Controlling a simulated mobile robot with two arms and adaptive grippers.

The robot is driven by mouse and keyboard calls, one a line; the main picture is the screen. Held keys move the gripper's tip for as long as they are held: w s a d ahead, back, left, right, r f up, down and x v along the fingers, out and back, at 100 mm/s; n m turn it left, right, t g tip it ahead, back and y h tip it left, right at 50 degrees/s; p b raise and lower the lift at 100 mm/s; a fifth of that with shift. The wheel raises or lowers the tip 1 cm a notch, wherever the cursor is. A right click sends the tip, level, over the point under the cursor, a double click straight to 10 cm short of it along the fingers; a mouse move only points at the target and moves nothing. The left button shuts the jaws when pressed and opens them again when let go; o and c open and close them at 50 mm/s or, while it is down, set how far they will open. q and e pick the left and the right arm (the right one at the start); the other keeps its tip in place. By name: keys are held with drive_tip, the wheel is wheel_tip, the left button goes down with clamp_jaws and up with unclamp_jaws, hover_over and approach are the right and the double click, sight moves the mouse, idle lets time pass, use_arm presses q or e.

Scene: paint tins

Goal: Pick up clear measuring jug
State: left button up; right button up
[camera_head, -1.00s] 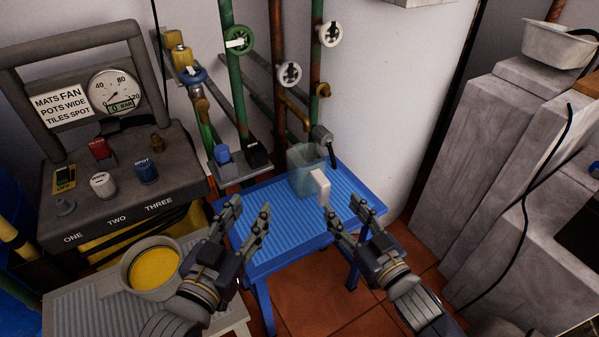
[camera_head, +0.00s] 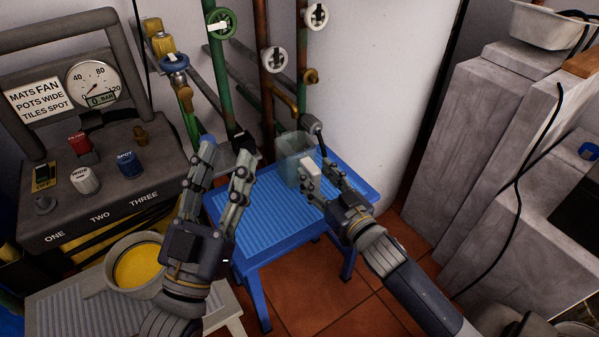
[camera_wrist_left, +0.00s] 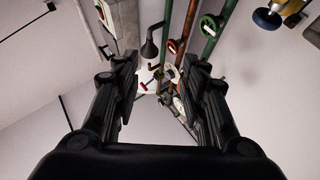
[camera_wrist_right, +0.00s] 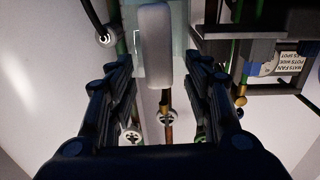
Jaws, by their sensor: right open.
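The clear measuring jug (camera_head: 290,163) stands upright on the blue ribbed table (camera_head: 262,218), near its back edge. Its pale block-like handle (camera_head: 310,171) faces my right gripper. My right gripper (camera_head: 322,178) is open at the handle, with its fingers on either side of it in the head view. The right wrist view shows the handle (camera_wrist_right: 154,45) between the open fingers, with no clear grip on it. My left gripper (camera_head: 226,158) is open and empty, raised left of the jug with its fingers pointing up and away.
A grey control box (camera_head: 100,190) with knobs and a gauge stands at the left. A pot of yellow paint (camera_head: 138,268) sits on a grey stand below it. Vertical pipes with valve wheels (camera_head: 272,59) rise behind the jug. Grey stone blocks (camera_head: 480,140) stand at the right.

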drive_tip(key=b+x, duration=0.1)
drive_tip(key=x, duration=0.2)
drive_tip(key=shift+f, duration=0.1)
use_arm(q)
drive_tip(key=s+r+t, duration=0.1)
drive_tip(key=s+r+t+h, duration=0.1)
drive_tip(key=s+r+t, duration=0.1)
drive_tip(key=r, duration=0.1)
drive_tip(key=shift+s+a, duration=0.25)
drive_tip(key=shift+s, duration=0.05)
use_arm(e)
drive_tip(key=shift+c, duration=0.3)
clamp_jaws()
